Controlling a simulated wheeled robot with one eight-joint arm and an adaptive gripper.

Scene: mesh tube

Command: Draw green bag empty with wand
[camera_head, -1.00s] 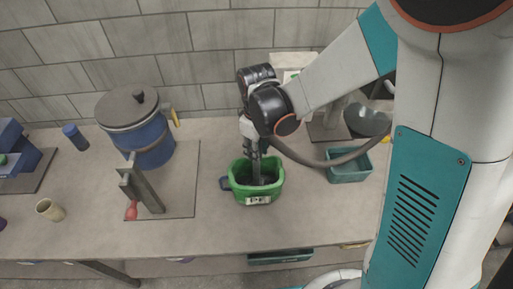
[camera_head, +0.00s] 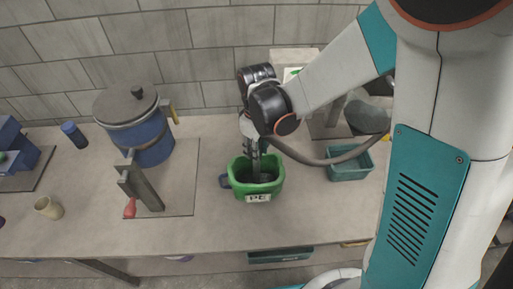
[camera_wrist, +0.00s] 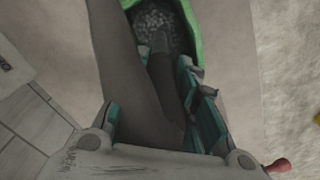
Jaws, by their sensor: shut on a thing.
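The green bag (camera_head: 245,190) stands open on the bench, with a white label reading PE on its front. The wrist view shows its green rim (camera_wrist: 196,22) and grey granules (camera_wrist: 160,28) inside. My gripper (camera_head: 254,148) is above the bag, pointing down. It is shut on the dark wand (camera_wrist: 163,68), whose lower end reaches into the bag among the granules. The wand's tip is not clearly visible. A grey hose (camera_head: 318,161) runs from near my gripper to the right, passing behind my arm.
A blue lidded pot (camera_head: 148,138) and an upright grey post with a red knob (camera_head: 130,208) stand left. A teal bin (camera_head: 348,171) is close right of the bag. A grey bowl-like vessel (camera_head: 366,117) is behind it. The bench front between pot and bag is clear.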

